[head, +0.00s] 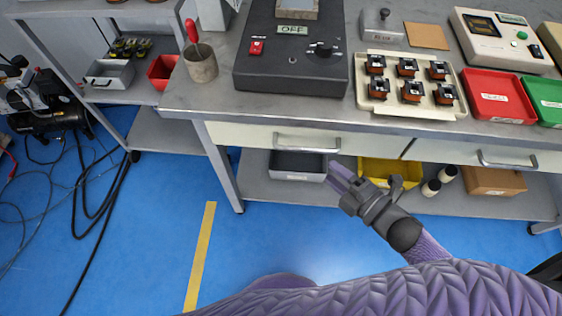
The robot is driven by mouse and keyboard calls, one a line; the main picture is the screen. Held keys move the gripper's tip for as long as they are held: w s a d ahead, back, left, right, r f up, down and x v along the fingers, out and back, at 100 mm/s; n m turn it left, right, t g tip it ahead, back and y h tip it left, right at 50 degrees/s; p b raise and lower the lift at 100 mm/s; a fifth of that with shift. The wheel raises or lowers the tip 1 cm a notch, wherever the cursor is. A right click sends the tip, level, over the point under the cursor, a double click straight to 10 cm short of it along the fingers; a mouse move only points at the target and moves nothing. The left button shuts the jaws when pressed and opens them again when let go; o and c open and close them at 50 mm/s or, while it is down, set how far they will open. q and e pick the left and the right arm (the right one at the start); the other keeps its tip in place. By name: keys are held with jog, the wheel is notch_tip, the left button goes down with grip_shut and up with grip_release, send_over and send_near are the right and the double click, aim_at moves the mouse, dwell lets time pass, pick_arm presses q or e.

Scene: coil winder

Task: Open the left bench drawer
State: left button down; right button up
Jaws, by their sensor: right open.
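The left bench drawer (236,135) has a cream front under the grey worktop and looks closed, its front flush with the bench. My right gripper (338,172) is open and empty. Its fingers point up and left, a little below and right of the handle in the picture, with no visible contact. My left gripper is not in view.
The right drawer (455,153) also looks closed. A grey bin (298,166), a yellow bin (408,171) and a cardboard box (494,182) stand on the lower shelf. A black control box (290,72) and a tray of coils (447,110) stand above.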

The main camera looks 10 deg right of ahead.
aim_at(307, 148)
jog(key=b+x, duration=0.2)
jog(key=x, duration=0.7)
jog(key=shift+w+d, duration=0.15)
jog(key=shift+w, duration=0.15)
grip_shut()
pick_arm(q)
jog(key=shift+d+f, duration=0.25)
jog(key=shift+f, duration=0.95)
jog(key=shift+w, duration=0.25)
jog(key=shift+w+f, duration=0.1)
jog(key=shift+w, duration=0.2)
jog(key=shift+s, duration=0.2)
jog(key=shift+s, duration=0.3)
